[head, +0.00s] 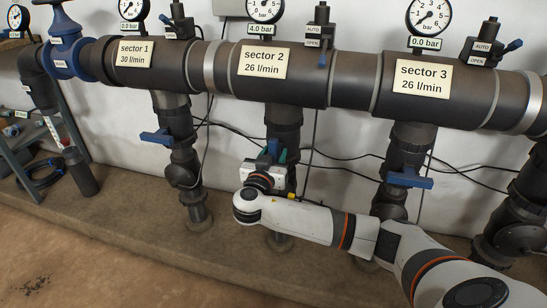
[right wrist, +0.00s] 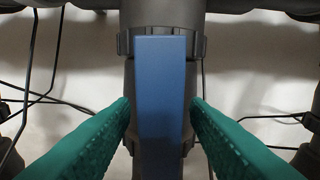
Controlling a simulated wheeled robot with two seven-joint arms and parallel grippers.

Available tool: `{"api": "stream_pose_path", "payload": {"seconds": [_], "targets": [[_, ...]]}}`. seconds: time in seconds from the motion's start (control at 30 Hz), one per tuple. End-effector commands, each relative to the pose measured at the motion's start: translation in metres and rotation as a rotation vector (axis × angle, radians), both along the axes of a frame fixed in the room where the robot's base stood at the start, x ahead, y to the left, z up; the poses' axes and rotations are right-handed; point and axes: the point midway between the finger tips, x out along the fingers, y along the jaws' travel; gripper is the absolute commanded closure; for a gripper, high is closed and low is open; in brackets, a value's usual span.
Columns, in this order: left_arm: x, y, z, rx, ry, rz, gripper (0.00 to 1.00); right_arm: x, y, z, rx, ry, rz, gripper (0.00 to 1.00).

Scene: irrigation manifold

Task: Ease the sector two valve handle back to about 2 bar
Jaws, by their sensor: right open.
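The sector two valve handle is a blue lever (right wrist: 160,110); in the right wrist view it stands lengthwise in the middle, in front of the dark pipe. In the head view only a small part of the blue handle (head: 272,147) shows, below the sector 2 label (head: 262,62). My right gripper (head: 274,156) is there, its teal fingers open on either side of the handle. In the right wrist view a gap shows between each fingertip and the handle. The sector 2 gauge (head: 265,8) has a 4.0 bar readout (head: 259,29). My left gripper is not in view.
The sector 1 handle (head: 156,137) and the sector 3 handle (head: 410,179) are blue levers on the neighbouring pipes, both lying crosswise. Thin black cables (head: 345,158) run behind the pipes along the white wall. Open floor lies at the lower left.

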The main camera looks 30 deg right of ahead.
Motion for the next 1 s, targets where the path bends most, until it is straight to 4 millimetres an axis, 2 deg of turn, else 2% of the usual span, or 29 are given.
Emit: {"api": "stream_pose_path", "payload": {"seconds": [0.3, 0.57, 1.0], "targets": [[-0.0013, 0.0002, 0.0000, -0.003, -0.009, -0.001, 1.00, 0.0016, -0.0022, -0.0002, 0.000, 0.001, 0.000, 0.58], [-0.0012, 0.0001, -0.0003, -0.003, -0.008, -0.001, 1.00, 0.0015, -0.0020, -0.0002, -0.001, 0.001, 0.000, 1.00], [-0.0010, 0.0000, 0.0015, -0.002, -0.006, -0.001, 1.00, 0.0013, -0.0009, -0.0023, -0.059, 0.078, -0.002, 1.00]]}}
